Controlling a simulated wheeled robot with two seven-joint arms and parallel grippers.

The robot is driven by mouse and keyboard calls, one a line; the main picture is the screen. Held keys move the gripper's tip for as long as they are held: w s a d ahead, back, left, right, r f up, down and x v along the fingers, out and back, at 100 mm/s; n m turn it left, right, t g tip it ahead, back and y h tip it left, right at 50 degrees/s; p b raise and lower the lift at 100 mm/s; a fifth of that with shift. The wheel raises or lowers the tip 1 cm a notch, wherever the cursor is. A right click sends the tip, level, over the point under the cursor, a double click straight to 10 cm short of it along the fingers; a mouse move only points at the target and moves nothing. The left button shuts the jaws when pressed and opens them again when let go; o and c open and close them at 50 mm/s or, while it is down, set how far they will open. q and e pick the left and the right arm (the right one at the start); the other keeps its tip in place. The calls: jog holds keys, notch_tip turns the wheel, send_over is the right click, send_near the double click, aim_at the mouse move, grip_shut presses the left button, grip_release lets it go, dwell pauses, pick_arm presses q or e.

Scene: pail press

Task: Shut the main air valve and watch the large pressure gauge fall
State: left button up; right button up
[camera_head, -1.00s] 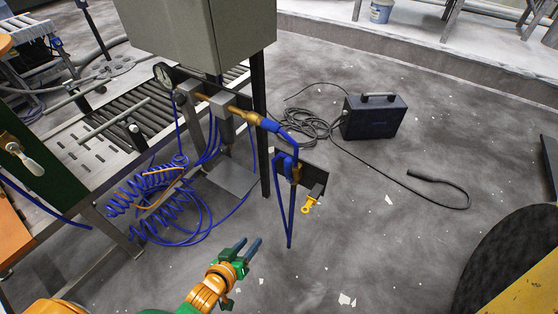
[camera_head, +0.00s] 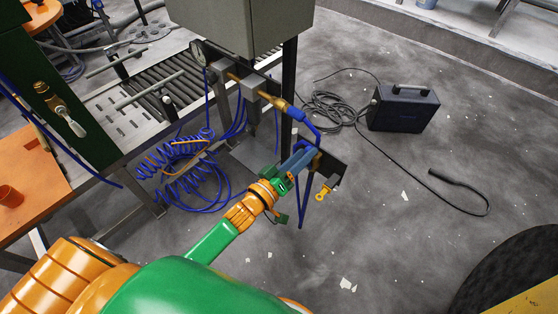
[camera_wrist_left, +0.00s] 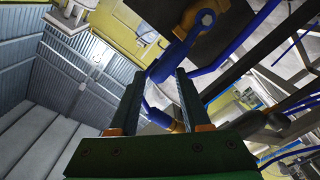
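The round pressure gauge (camera_head: 198,52) is at the left end of the air fittings under the grey cabinet; its reading is too small to tell. A brass fitting with blue hose (camera_head: 306,132) hangs before a dark plate, with a yellow ring-ended piece (camera_head: 325,190) below. A brass valve with a pale lever (camera_head: 70,120) is on the green panel at left. My left gripper (camera_head: 300,160) is open at the hanging fitting. In the left wrist view, a blue and brass part (camera_wrist_left: 175,55) lies just beyond its parted fingers. My right gripper is out of view.
A coiled blue hose (camera_head: 185,165) hangs beside the roller table (camera_head: 125,120). A dark box (camera_head: 403,108) with loose black cable stands on the floor behind. The grey cabinet (camera_head: 225,22) and its post are close to the fittings.

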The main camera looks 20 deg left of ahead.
pick_arm(q)
jog(key=shift+w+d, duration=0.15)
jog(key=shift+w, duration=0.1)
jog(key=shift+c, duration=1.1)
jog(key=shift+f, duration=0.1)
jog(key=c, duration=0.4)
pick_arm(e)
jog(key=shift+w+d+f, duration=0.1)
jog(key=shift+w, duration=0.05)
pick_arm(q)
jog(key=shift+w+a+f, duration=0.1)
jog(key=shift+w+a, duration=0.1)
jog(key=shift+a, duration=0.35)
jog(key=shift+w+a+f, duration=0.1)
jog(key=shift+w+a, duration=0.05)
jog(key=shift+a, duration=0.35)
grip_shut()
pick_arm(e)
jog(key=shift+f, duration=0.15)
pick_arm(q)
jog(key=shift+w+a+f+b, duration=0.25)
jog(key=shift+a, duration=0.3)
jog(key=shift+w+a+f+b, duration=0.2)
jog(key=shift+a+f, duration=0.05)
jog(key=shift+a, duration=0.25)
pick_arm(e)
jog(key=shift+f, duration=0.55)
